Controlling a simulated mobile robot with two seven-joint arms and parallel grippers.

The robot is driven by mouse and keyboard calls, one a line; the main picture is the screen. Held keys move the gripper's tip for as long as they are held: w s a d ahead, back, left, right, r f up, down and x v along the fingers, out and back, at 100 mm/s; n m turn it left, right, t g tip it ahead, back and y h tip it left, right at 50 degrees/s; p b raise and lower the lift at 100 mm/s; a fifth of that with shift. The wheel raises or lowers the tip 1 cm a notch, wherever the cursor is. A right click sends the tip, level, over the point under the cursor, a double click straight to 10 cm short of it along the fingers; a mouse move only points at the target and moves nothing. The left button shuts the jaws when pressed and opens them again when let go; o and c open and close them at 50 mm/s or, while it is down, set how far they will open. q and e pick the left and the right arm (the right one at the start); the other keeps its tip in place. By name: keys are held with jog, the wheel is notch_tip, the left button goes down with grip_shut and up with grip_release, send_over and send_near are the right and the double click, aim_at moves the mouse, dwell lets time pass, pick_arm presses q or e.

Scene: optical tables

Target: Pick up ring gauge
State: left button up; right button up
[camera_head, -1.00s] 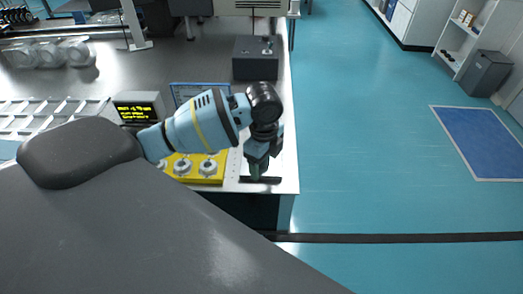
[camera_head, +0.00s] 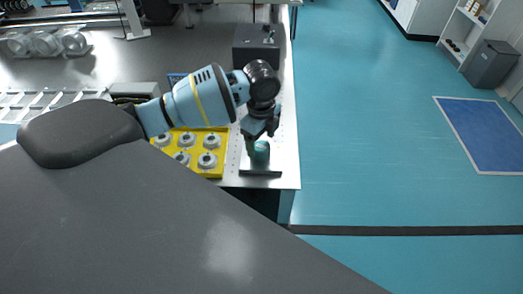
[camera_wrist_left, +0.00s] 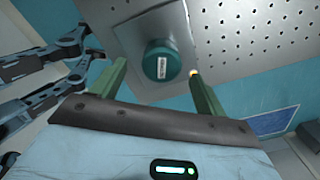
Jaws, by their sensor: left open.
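A teal round piece (camera_head: 261,152) with a flat top stands on a small grey plate near the table's front right corner. It also shows in the left wrist view (camera_wrist_left: 161,62), with a white label on its face. I see no hole in it, so I cannot tell for sure that it is the ring gauge. Several metal ring-shaped pieces (camera_head: 208,160) sit on a yellow tray (camera_head: 216,172) to its left. My left gripper (camera_head: 258,138) is open above and just behind the teal piece. Its green fingers (camera_wrist_left: 158,70) appear on either side of the piece, apart from it.
A dark box (camera_head: 256,50) stands further back on the perforated table (camera_head: 284,120). A display unit (camera_head: 135,92) is partly hidden behind my left arm. The table's right edge is close to the teal piece, with open blue floor (camera_head: 360,130) beyond.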

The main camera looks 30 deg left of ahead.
aim_at(261, 146)
pick_arm(q)
notch_tip(261, 146, down, 4)
jog(key=shift+w+a+f, duration=0.1)
jog(key=shift+w+f, duration=0.05)
jog(key=shift+f, duration=0.05)
jog(key=c, duration=1.3)
jog(key=shift+r, duration=0.1)
jog(key=shift+r, duration=0.1)
